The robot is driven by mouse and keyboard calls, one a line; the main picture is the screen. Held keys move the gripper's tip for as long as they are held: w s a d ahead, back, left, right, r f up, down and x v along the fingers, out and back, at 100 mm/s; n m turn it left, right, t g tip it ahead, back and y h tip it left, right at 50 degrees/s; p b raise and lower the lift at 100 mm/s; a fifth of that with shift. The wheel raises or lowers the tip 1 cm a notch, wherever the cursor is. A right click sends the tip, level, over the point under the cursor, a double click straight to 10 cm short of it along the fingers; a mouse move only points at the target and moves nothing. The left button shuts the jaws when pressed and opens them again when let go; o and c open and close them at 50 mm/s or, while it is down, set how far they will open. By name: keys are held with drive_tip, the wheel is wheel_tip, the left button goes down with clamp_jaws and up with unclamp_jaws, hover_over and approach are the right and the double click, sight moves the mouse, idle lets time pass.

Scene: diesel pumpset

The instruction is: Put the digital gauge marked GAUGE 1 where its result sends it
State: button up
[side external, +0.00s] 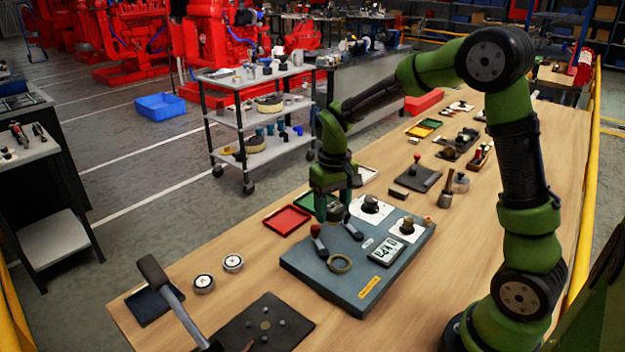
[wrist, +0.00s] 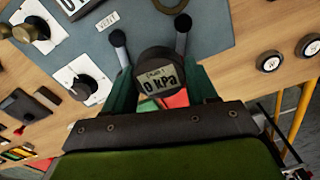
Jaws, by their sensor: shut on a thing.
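My gripper (side external: 334,212) is shut on a round dark digital gauge (wrist: 156,78), held between the green fingers in the wrist view. Its display reads "0 kPa", with small blurred text above that may be its mark. The gauge is hard to make out in the side view. My gripper is over the far left edge of the grey test board (side external: 325,288). A red tray (side external: 287,221) and a green tray (side external: 318,205) lie beside the board; bits of red and green show below the gauge in the wrist view.
The board carries a square digital display (side external: 386,250), an open ring (side external: 340,264) and knobs on white plates (side external: 371,208). A "VENT" label (wrist: 107,20) shows in the wrist view. Two round white-faced pieces (side external: 204,283) stand left of the board. Bare table lies between them and the board.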

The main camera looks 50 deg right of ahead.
drive_tip(key=w+d+f, duration=0.1)
drive_tip(key=w+d, duration=0.3)
drive_tip(key=w+d+f, duration=0.1)
drive_tip(key=w+d, duration=0.3)
drive_tip(key=w, duration=0.1)
drive_tip(key=w+d+f, duration=0.2)
drive_tip(key=w+d, duration=0.2)
drive_tip(key=shift+w+d, duration=0.1)
drive_tip(key=shift+w, duration=0.25)
drive_tip(key=shift+n, duration=0.6)
drive_tip(key=w+r, duration=0.1)
drive_tip(key=w+d+r, duration=0.1)
drive_tip(key=w, duration=0.1)
drive_tip(key=shift+d+r, duration=0.2)
drive_tip(key=shift+r, duration=0.15)
drive_tip(key=shift+f, duration=3.7)
drive_tip(key=shift+f, duration=0.3)
drive_tip(key=o, duration=1.4)
drive_tip(key=shift+s+f, duration=0.1)
